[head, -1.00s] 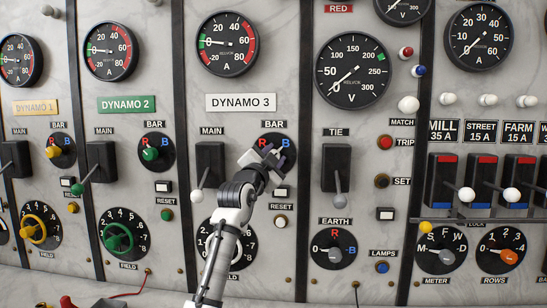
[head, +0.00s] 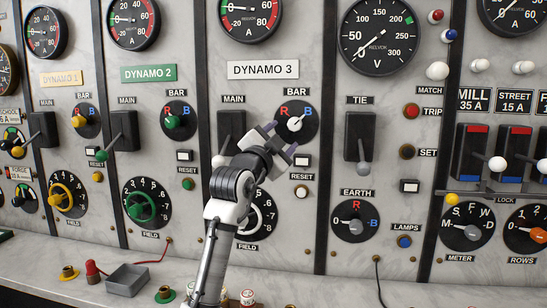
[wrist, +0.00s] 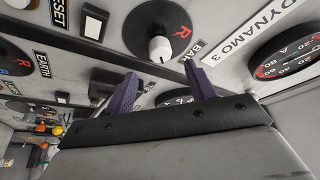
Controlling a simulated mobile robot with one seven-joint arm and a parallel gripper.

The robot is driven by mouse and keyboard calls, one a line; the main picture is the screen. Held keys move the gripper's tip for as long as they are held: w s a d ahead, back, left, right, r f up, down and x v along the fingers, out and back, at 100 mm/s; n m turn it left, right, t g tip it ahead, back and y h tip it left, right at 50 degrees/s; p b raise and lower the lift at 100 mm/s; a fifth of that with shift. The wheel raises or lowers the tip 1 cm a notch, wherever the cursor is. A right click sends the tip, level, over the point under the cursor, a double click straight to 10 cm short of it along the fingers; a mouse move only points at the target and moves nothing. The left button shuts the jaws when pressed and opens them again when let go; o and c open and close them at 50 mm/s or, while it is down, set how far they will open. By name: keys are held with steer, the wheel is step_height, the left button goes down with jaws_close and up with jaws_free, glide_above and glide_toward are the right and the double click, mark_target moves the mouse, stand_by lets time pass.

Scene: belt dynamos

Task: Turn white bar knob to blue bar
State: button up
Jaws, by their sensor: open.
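The white bar knob (head: 295,124) sits on a black round plate under the DYNAMO 3 label, with a red R at upper left and a blue B at upper right. In the head view its pointer seems to lean up and right toward B, but it is small. In the wrist view the white knob (wrist: 160,48) stands clear beyond the fingers, near a red R; its pointer direction is hard to tell there. My gripper (head: 280,139) is open and empty, just below and left of the knob in the head view. Its purple fingers (wrist: 163,88) are apart and hold nothing.
The MAIN lever (head: 230,130) is close left of my gripper. The RESET button (head: 302,160) is just below the knob plate, and the white field wheel (head: 257,215) is partly hidden by my arm. The TIE lever (head: 358,137) stands to the right.

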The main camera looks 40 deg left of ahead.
steer(key=shift+b+v, duration=0.5)
steer(key=shift+v, duration=1.65)
